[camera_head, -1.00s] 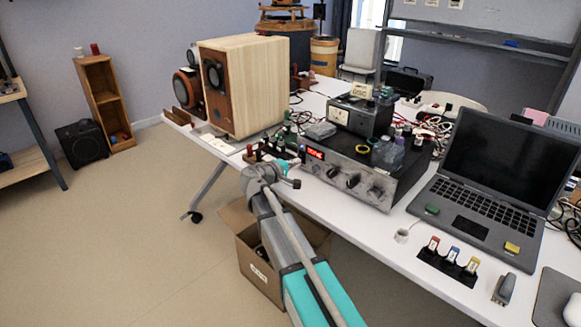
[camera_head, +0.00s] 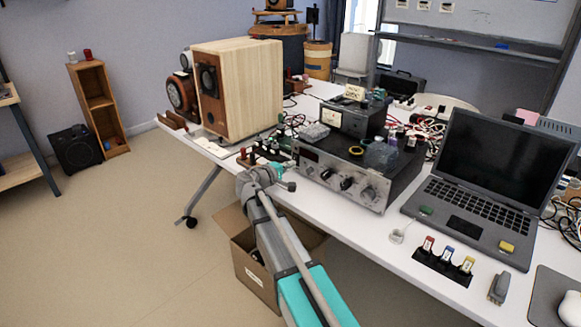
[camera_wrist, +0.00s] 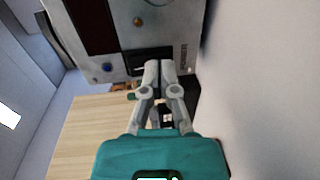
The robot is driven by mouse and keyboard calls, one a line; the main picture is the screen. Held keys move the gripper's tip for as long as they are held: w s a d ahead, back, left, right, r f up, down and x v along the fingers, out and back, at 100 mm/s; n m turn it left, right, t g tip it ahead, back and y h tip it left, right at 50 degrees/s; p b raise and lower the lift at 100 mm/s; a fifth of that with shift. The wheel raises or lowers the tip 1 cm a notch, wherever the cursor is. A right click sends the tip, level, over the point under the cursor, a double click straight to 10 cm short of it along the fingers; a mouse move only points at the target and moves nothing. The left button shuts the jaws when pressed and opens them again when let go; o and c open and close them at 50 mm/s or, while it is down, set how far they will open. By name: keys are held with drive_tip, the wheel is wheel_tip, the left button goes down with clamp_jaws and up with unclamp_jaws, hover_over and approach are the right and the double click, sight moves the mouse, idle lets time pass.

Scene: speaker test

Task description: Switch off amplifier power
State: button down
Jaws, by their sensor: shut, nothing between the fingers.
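The amplifier (camera_head: 374,190) is a dark box with a silver front panel and several knobs, near the table's front edge. In the wrist view its panel (camera_wrist: 172,22) fills the top, with a dark, unlit display window (camera_wrist: 92,25) and a black power switch (camera_wrist: 149,56) beside the lettering "POWER". My gripper (camera_wrist: 160,68) is shut and empty, its fingertips at the switch's edge in that view. I cannot tell if they touch it. In the head view my arm's end is just left of the panel and the fingertips are hard to make out.
A wooden speaker (camera_head: 255,90) stands left of the amplifier. A meter box (camera_head: 345,119) sits on top of it. A laptop (camera_head: 470,218) is to the right on the white table (camera_head: 385,262). An open cardboard box (camera_head: 245,262) is on the floor below.

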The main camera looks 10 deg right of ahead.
drive_tip(key=shift+a, duration=0.1)
drive_tip(key=s+a+f+b, duration=0.2)
drive_tip(key=s+a, duration=0.6)
drive_tip(key=a, duration=0.3)
idle(0.6)
